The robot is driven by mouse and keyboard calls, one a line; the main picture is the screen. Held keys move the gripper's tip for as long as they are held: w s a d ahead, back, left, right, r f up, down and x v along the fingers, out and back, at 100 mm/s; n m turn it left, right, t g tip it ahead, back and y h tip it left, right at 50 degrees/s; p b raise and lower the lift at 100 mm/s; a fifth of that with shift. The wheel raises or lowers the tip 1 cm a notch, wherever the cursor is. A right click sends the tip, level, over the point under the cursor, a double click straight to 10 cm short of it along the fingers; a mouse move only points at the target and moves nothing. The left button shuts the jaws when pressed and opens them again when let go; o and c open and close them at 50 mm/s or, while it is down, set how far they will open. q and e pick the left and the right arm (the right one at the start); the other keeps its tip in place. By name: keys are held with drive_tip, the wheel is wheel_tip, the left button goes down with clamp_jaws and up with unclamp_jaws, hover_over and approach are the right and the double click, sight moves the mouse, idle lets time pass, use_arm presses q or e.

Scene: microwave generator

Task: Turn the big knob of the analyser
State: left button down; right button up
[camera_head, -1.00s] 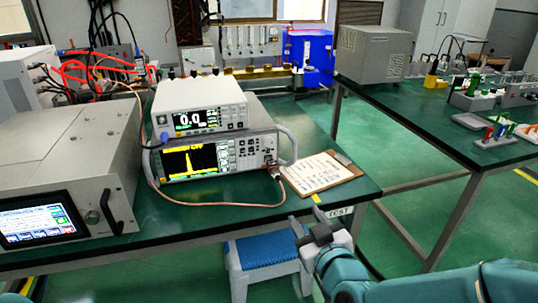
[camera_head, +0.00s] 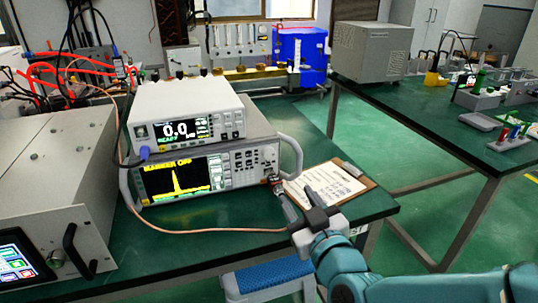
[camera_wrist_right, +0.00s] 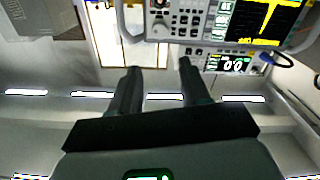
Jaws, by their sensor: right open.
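The analyser (camera_head: 205,172) is the lower instrument on the green bench, with a yellow trace on its dark screen (camera_head: 176,179) and a grey carry handle. Its button panel and the big round knob (camera_wrist_right: 160,30) show upside down in the right wrist view. My right gripper (camera_head: 298,203) is open and empty, in front of the analyser's lower right corner, reaching over the bench's front edge. In the right wrist view its two fingers (camera_wrist_right: 157,68) point toward the knob, apart from it. My left gripper is not in view.
A white meter (camera_head: 187,118) stands on the analyser. A copper-coloured cable (camera_head: 200,232) loops across the bench in front. A clipboard (camera_head: 328,184) lies to the right. A large grey unit (camera_head: 60,190) stands at left. A blue stool (camera_head: 265,277) is below the bench edge.

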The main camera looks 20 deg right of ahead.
sight(270, 156)
drive_tip(key=w, duration=1.6)
drive_tip(key=shift+w+a, duration=0.15)
drive_tip(key=shift+a, duration=0.1)
drive_tip(key=c, duration=0.8)
drive_tip(key=shift+o, duration=0.2)
drive_tip(key=shift+f, duration=0.1)
